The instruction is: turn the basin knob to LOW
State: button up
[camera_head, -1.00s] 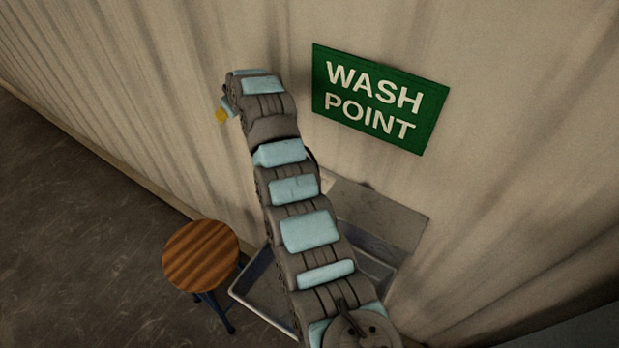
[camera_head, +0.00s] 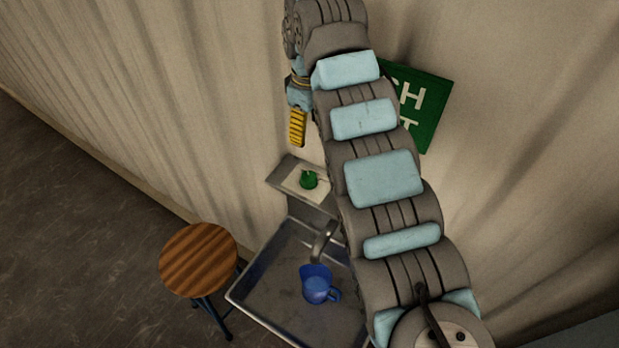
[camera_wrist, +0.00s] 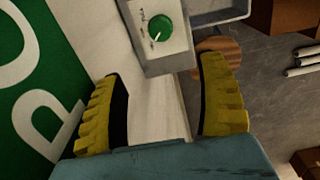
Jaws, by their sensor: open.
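The green basin knob (camera_head: 308,180) sits on a pale plate on the grey panel (camera_head: 284,172) behind the basin. It also shows in the wrist view (camera_wrist: 163,29), near the top centre, with a white pointer mark toward the lower left. Small lettering beside it is too small to read surely. My gripper (camera_head: 298,128) has yellow ridged fingers and is above the knob in the head view, apart from it. In the wrist view my gripper (camera_wrist: 163,78) is open and empty, with the knob beyond the gap between its fingertips. The metal basin (camera_head: 268,282) is below the panel.
A blue jug (camera_head: 316,287) stands in the basin by the faucet (camera_head: 323,240). A wooden stool (camera_head: 198,258) stands left of the basin. The green sign (camera_head: 430,105) on the wall is partly hidden by my arm. Pale rolls (camera_wrist: 304,60) lie on the floor.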

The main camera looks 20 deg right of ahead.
aim_at(309, 176)
notch_tip(309, 176, down, 17)
jog(key=p, duration=0.3)
jog(key=shift+f, duration=0.2)
dwell(0.4)
jog(key=c, duration=1.2)
jog(key=shift+m, duration=0.3)
jog(key=m, duration=0.4)
jog(key=shift+f+m+b, duration=0.1)
jog(key=shift+m+b, duration=0.2)
jog(key=shift+m, duration=1.7)
